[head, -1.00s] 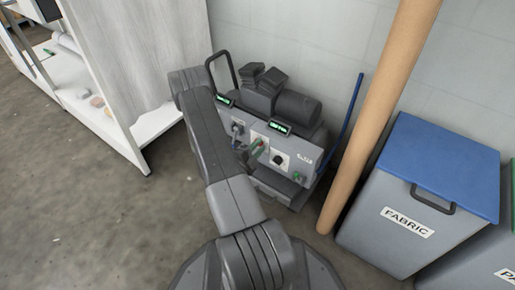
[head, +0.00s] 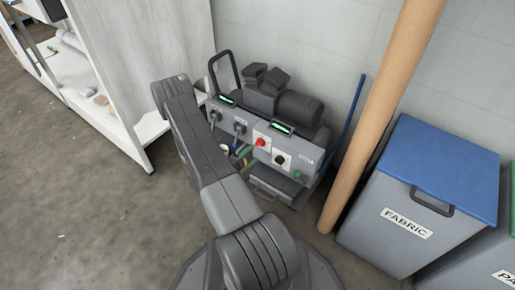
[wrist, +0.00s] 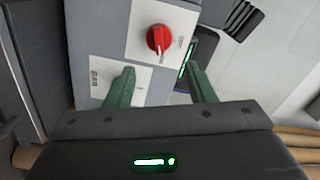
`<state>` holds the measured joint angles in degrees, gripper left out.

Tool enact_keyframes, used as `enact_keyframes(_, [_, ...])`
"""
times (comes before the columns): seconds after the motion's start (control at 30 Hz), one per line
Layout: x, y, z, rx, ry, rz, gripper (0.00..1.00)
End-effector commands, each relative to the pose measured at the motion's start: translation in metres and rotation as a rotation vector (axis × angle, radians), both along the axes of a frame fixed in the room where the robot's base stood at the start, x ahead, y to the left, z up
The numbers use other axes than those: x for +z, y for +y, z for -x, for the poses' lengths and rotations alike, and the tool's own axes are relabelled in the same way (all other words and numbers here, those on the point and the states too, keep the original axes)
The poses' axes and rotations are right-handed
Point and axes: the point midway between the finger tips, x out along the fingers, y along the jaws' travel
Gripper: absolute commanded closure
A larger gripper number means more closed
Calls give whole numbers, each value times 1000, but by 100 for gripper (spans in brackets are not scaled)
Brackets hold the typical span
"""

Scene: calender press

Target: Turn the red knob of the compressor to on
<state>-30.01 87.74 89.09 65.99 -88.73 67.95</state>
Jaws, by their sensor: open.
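The red knob (head: 261,142) sits on a white plate on the front panel of the grey compressor (head: 299,148). In the wrist view the red knob (wrist: 158,39) shows large, beyond and between my green fingertips, with a pale mark on its lower edge. In the head view my gripper (head: 242,153) is partly hidden behind my arm, just left of and below the knob.
A black knob (head: 280,160) and a lit green display (head: 282,128) are near the red knob. A cardboard tube (head: 385,95) and a blue-lidded fabric bin (head: 440,170) stand to the right. A white shelf unit (head: 150,60) is at left. Floor at lower left is clear.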

Motion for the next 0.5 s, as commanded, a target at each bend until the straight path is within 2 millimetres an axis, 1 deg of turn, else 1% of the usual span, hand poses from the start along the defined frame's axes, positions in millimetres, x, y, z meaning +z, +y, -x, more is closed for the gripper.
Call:
enact_keyframes(0.03, [2,8,9,7,4,1,50])
enact_keyframes(0.2, [2,28,36,5,3,1,50])
enact_keyframes(0.33, [1,38,51,4,2,0,50])
enact_keyframes(0.5, [0,45,62,1,1,-1,50])
